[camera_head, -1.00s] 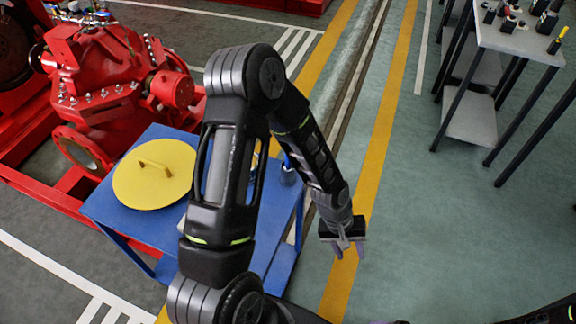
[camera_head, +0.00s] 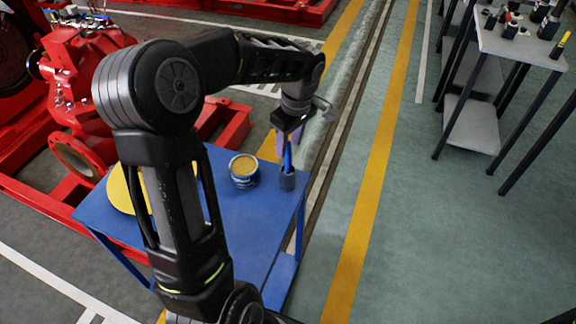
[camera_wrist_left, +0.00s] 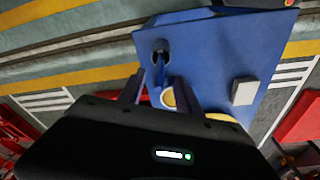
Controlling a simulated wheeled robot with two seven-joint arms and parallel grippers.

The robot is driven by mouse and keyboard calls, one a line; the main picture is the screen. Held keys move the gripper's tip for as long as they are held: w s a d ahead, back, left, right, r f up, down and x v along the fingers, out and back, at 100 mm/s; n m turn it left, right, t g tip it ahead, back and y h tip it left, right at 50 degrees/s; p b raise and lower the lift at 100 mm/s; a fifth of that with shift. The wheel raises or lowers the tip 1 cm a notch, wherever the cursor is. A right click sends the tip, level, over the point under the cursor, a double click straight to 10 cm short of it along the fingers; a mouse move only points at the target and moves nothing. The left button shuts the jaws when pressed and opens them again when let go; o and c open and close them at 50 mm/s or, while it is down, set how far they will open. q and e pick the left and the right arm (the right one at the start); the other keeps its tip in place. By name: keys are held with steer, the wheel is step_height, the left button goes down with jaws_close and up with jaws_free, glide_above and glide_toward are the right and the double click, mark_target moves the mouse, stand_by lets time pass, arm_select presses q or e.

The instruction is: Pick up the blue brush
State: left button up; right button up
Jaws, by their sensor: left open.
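The blue brush (camera_head: 287,158) stands upright in a small dark grey holder (camera_head: 287,181) near the right edge of the blue table (camera_head: 250,215). My left gripper (camera_head: 287,143) points down right over the brush, its fingers around or very near the handle's upper part; the exact gap cannot be told. In the left wrist view my open fingers (camera_wrist_left: 159,91) show with the brush (camera_wrist_left: 160,72) between or just beyond them, and the holder (camera_wrist_left: 161,46) past the tips. My right gripper is not in view.
A tin with yellow contents (camera_head: 244,170) stands left of the holder. A yellow lid (camera_head: 121,190) is partly hidden by my arm. A white box (camera_wrist_left: 244,92) lies on the table. A red pump (camera_head: 85,80) stands at left; a grey bench (camera_head: 520,42) at right.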

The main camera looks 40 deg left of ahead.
mark_target(287, 172)
arm_select(q)
steer(key=shift+a+f, duration=0.15)
steer(key=shift+f, duration=0.9)
steer(key=f, duration=0.3)
steer(key=f+p, duration=0.1)
steer(key=f, duration=0.1)
steer(key=shift+a+f, duration=0.1)
steer(key=shift+a, duration=0.15)
steer(key=shift+c, duration=0.3)
jaws_close()
